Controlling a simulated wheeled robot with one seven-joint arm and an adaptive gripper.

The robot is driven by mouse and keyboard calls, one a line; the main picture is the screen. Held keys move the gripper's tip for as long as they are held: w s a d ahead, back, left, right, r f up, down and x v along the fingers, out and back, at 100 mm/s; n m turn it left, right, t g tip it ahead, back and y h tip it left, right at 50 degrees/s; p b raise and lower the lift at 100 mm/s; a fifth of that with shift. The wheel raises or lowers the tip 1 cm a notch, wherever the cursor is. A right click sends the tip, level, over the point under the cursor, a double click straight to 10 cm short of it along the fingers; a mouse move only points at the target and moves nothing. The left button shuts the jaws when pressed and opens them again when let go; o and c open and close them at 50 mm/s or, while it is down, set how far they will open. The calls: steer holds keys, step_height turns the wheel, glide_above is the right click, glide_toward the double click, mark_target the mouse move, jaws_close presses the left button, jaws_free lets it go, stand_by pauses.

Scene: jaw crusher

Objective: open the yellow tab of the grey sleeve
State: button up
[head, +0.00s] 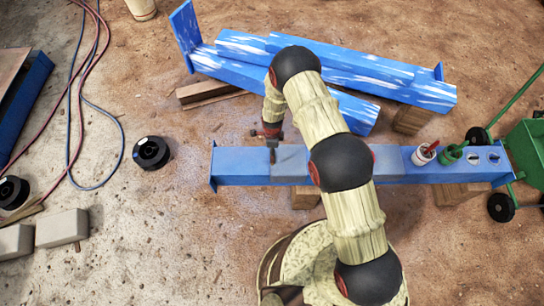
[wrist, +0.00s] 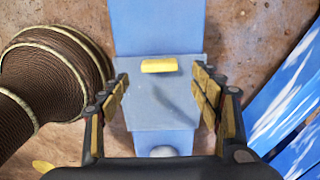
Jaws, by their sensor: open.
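The grey sleeve (wrist: 150,108) sits around the blue beam (wrist: 157,25) in the wrist view. The yellow tab (wrist: 159,65) lies across the sleeve near its upper edge in that view. My gripper (wrist: 162,82) is open, one finger on each side of the sleeve, with nothing between the fingers. The tab is between and slightly beyond the fingertips. In the head view my gripper (head: 270,143) hangs over the left part of the beam (head: 235,163), at the grey sleeve (head: 290,165). The tab cannot be made out there, and my arm hides part of the sleeve.
A stack of blue-and-white beams (head: 390,80) lies behind. A red-handled white item (head: 424,154) and a green item (head: 450,154) stand on the beam's right part. A green cart (head: 527,145) is at far right. Black spool (head: 151,153) and hoses lie left.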

step_height(320, 180, down, 6)
steer(key=shift+f+b, duration=0.25)
steer(key=shift+b, duration=0.25)
steer(key=shift+c, duration=0.9)
steer(key=shift+s, duration=0.1)
jaws_close()
